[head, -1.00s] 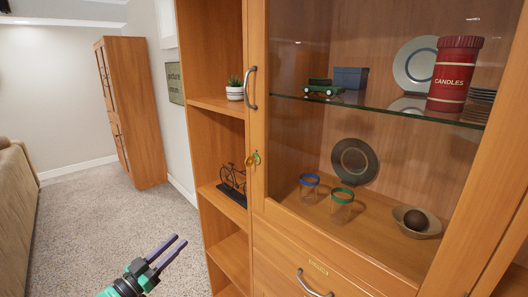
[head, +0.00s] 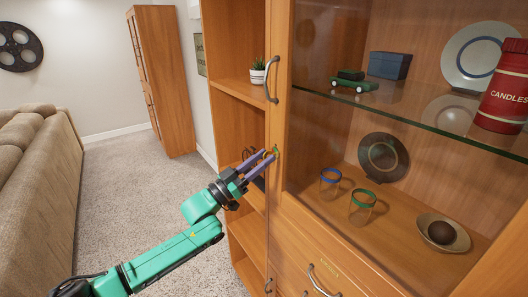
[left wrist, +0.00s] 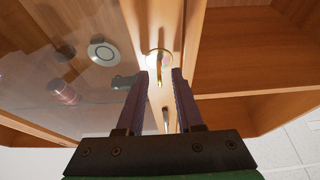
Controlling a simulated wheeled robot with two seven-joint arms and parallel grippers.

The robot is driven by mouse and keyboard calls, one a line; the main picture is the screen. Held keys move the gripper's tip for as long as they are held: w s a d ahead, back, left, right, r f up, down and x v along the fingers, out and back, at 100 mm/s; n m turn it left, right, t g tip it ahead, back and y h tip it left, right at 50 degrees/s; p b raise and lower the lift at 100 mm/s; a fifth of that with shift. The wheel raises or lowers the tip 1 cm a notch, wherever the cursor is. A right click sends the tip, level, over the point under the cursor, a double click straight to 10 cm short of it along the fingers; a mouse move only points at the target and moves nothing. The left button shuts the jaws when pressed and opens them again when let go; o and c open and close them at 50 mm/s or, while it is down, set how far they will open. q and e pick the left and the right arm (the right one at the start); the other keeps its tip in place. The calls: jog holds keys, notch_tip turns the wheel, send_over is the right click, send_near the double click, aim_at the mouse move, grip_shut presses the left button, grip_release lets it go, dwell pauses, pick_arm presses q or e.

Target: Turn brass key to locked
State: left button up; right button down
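The brass key (head: 276,150) is in the lock on the wooden frame of the cabinet's glass door, below the upper door handle. The left wrist view shows the key (left wrist: 159,64) with its round gold plate, its bow hanging toward the gap between my fingers. My left gripper (head: 268,156) is open, its two purple fingers pointing at the key. In the left wrist view, the fingertips (left wrist: 160,74) lie on either side of the key's lower part; I cannot tell whether they touch it. My right gripper is not in view.
A curved metal handle (head: 271,80) sits above the lock. The glass door (head: 330,135) covers shelves with jars, plates and a candle tin. Open shelves left of the door hold a potted plant (head: 258,72) and a model bicycle partly hidden by my gripper. A sofa (head: 40,150) stands left.

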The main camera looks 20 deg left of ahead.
pick_arm(q)
jog(key=shift+w+d+r, duration=0.15)
jog(key=shift+r, duration=0.05)
grip_shut()
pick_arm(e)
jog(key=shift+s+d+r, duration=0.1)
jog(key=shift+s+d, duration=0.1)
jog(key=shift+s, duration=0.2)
